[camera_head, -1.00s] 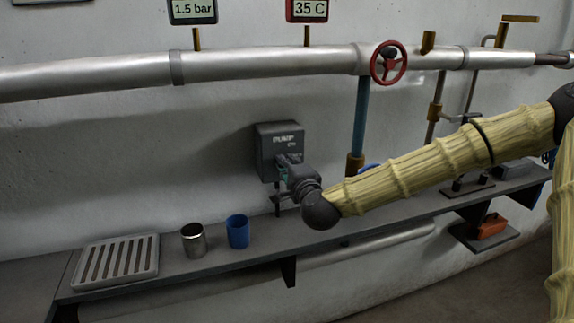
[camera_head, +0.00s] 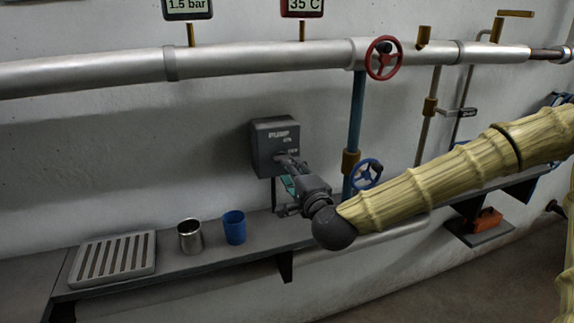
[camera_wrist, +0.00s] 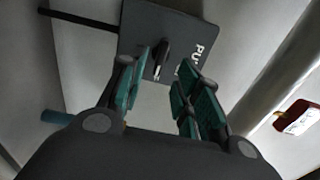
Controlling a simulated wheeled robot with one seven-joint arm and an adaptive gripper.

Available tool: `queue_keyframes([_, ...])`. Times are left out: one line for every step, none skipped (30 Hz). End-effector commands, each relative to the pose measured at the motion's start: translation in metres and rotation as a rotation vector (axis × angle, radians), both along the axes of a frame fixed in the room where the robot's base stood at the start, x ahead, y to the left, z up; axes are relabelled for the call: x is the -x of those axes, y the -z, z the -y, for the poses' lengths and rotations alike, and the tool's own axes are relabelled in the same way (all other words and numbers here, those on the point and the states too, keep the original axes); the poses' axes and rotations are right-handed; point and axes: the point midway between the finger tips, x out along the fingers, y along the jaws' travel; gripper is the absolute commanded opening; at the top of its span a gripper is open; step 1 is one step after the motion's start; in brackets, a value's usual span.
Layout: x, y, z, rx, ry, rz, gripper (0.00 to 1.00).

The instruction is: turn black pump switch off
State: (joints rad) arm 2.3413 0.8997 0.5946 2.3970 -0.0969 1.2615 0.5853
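The dark grey pump box (camera_head: 263,153) is on the wall below the big pipe, with the word PUMP on its face. In the wrist view, the box (camera_wrist: 185,27) is ahead of my gripper. Its black switch lever (camera_wrist: 161,57) stands out from the face and appears between the two fingertips. My gripper (camera_wrist: 165,70) is open, with teal-padded fingers apart. I cannot tell whether a finger touches the lever. In the head view, my gripper (camera_head: 287,172) is just in front of the box's lower right and partly hides the switch.
A red valve wheel (camera_head: 385,58) is on the pipe (camera_head: 260,63), and a blue wheel (camera_head: 367,173) is lower, near my arm. The shelf (camera_head: 205,262) below holds a slatted tray (camera_head: 150,262), a metal cup (camera_head: 190,238) and a blue cup (camera_head: 234,228).

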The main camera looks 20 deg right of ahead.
Motion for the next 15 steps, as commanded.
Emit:
queue_keyframes([0.009, 0.000, 0.001, -0.002, 0.000, 0.000, 0.33])
queue_keyframes([0.014, 0.000, 0.001, -0.002, 0.000, 0.000, 0.33])
queue_keyframes([0.020, 0.000, 0.001, -0.002, 0.000, -0.001, 0.33])
queue_keyframes([0.024, 0.000, 0.001, -0.002, 0.000, -0.001, 0.33])
queue_keyframes([0.027, 0.000, 0.002, -0.002, 0.001, -0.001, 0.33])
queue_keyframes([0.031, 0.000, 0.002, -0.002, 0.001, -0.001, 0.33])
queue_keyframes([0.034, 0.000, 0.002, -0.002, 0.001, -0.001, 0.33])
queue_keyframes([0.037, 0.001, 0.002, -0.002, 0.001, -0.001, 0.33])
queue_keyframes([0.040, 0.001, 0.002, -0.002, 0.001, -0.001, 0.33])
queue_keyframes([0.041, 0.001, 0.002, -0.001, 0.001, -0.001, 0.33])
queue_keyframes([0.042, 0.001, 0.002, -0.001, 0.001, -0.001, 0.33])
queue_keyframes([0.044, 0.001, 0.002, -0.001, 0.001, -0.001, 0.33])
queue_keyframes([0.045, 0.001, 0.002, -0.001, 0.001, -0.001, 0.33])
queue_keyframes([0.045, 0.001, 0.002, -0.001, 0.001, -0.001, 0.33])
queue_keyframes([0.045, 0.001, 0.002, -0.001, 0.001, -0.001, 0.33])
